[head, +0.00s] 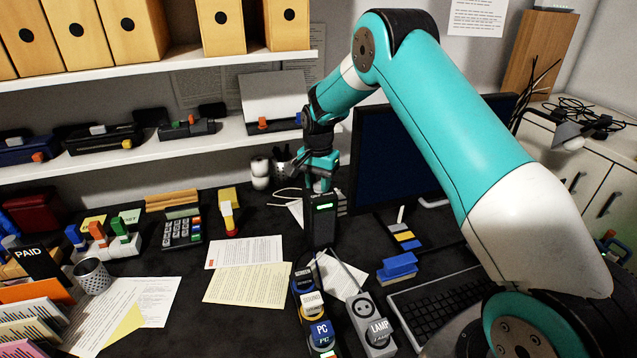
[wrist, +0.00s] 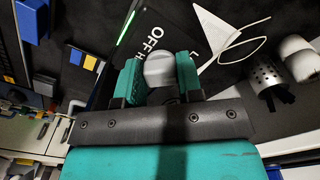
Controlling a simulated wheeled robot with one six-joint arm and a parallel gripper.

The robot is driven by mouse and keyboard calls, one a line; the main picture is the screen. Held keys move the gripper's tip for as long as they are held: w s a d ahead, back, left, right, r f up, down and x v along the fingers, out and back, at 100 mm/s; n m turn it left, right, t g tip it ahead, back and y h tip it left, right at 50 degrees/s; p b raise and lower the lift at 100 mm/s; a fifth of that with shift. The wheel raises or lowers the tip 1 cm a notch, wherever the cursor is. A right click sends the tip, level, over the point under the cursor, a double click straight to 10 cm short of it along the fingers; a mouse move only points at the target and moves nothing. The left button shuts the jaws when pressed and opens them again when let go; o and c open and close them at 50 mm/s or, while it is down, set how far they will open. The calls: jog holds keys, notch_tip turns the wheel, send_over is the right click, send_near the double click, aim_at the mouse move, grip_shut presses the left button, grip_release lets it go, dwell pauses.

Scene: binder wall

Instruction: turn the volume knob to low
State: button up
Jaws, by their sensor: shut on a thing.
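A tall black box (head: 321,222) with a lit green display stands on the desk at the middle of the head view. My gripper (head: 321,182) reaches down onto its top from above. In the wrist view the volume knob (wrist: 159,70), a pale grey round knob, sits between the teal fingers of my gripper (wrist: 160,75), which are shut on it. White lettering "OFF" shows on the black face (wrist: 160,30) beside the knob, with part of another label to its right. The fingers hide the other markings. I cannot tell which mark the knob points to.
A dark monitor (head: 400,155) stands close to the right of the box. Power strips with labelled plugs (head: 321,335) lie in front, near a blue block (head: 398,267). Papers (head: 245,252) lie to the left. A shelf (head: 150,152) runs behind.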

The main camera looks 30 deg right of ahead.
aim_at(318, 183)
jog(key=shift+r, duration=0.1)
dwell(0.4)
jog(key=o, duration=0.9)
jog(key=shift+o, duration=0.2)
notch_tip(318, 183, up, 17)
jog(key=b, duration=0.2)
jog(key=shift+r, duration=0.15)
